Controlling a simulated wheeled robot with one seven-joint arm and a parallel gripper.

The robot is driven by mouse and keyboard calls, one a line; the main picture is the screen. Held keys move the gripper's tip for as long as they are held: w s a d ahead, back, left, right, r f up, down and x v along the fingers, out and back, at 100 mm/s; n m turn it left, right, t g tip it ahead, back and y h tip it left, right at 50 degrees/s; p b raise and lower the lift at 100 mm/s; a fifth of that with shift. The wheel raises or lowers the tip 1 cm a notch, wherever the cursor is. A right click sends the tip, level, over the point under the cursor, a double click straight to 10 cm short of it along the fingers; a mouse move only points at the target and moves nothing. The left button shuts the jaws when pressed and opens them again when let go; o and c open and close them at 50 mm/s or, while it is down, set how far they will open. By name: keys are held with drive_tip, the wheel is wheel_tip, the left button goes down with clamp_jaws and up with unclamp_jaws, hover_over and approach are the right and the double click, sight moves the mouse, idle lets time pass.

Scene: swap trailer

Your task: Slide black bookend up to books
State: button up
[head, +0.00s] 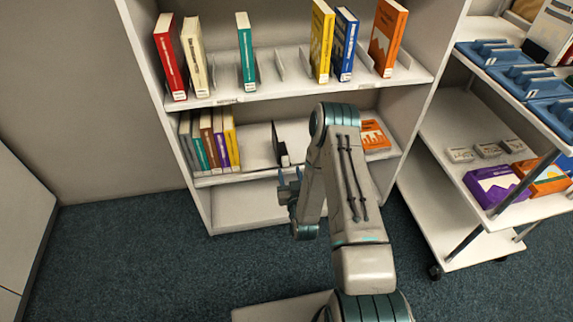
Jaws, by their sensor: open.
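The black bookend (279,146) stands upright on the middle shelf, right of the books and apart from them, with bare shelf between. The row of books (210,142) stands at the left end of that shelf, with a yellow book (231,138) at its right end. My gripper (283,182) is low in front of the middle shelf's front edge, below and close to the bookend. It is open and empty as far as I can see. My arm hides part of the shelf right of the bookend.
An orange book (374,135) lies at the right end of the middle shelf (257,150). The upper shelf (285,84) holds several upright books and grey dividers. A cart (450,165) with blue trays (525,80) stands to the right. Open carpet lies at left.

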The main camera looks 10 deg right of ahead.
sight(286, 161)
drive_tip(key=shift+w+b, duration=0.4)
drive_tip(key=shift+w, duration=2.3)
